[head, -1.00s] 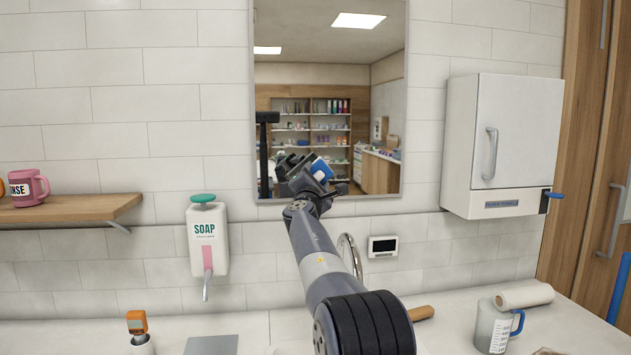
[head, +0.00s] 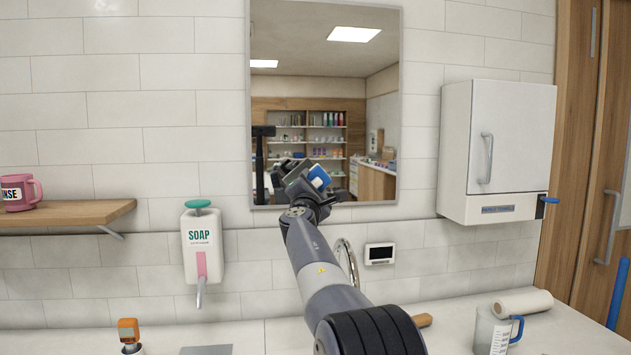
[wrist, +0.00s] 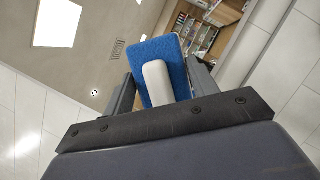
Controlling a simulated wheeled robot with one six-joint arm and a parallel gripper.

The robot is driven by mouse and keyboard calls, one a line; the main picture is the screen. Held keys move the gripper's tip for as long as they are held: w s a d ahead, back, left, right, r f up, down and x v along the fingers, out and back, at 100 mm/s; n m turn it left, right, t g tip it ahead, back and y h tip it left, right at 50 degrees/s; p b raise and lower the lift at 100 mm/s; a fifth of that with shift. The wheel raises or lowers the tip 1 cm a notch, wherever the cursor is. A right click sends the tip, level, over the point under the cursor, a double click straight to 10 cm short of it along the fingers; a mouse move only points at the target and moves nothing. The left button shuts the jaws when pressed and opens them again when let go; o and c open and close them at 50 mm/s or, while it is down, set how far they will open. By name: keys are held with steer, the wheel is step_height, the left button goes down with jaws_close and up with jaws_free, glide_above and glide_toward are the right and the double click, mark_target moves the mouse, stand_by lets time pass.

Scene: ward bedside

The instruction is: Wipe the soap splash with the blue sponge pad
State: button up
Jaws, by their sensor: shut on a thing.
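The blue sponge pad (head: 319,176) is held by my gripper (head: 307,182) in front of the lower part of the wall mirror (head: 325,90). In the wrist view the blue pad (wrist: 172,52) stands out beyond the fingers, and its white grip (wrist: 157,84) is between them. My gripper (wrist: 160,88) is shut on the sponge pad. I cannot tell whether the pad touches the mirror. I cannot make out the soap splash in either view; the arm and pad cover part of the mirror.
A soap dispenser (head: 202,245) hangs left of the mirror, with a wooden shelf (head: 70,215) beyond it. A white cabinet (head: 497,150) is at the right. A curved tap (head: 346,258) stands close to my arm. A measuring jug (head: 490,332) is on the counter.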

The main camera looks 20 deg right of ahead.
steer(key=p, duration=0.5)
glide_toward(324, 168)
steer(key=shift+w+a+r, duration=0.3)
steer(key=shift+w+a, duration=0.15)
steer(key=shift+w, duration=0.15)
steer(key=shift+w+a+r, duration=0.3)
steer(key=shift+w+a, duration=0.15)
steer(key=shift+w, duration=0.1)
steer(key=shift+w+d+p, duration=0.15)
steer(key=shift+w+p, duration=0.55)
steer(key=shift+w, duration=0.1)
steer(key=shift+w+d+p, duration=0.2)
steer(key=shift+w+p, duration=0.85)
steer(key=shift+p, duration=0.15)
steer(key=shift+d, duration=0.15)
steer(key=d, duration=0.3)
steer(key=shift+s+d+b, duration=0.3)
steer(key=shift+s+b, duration=0.05)
steer(key=shift+b, duration=0.05)
steer(key=a, duration=0.2)
steer(key=w+a, duration=0.1)
steer(key=a, duration=0.1)
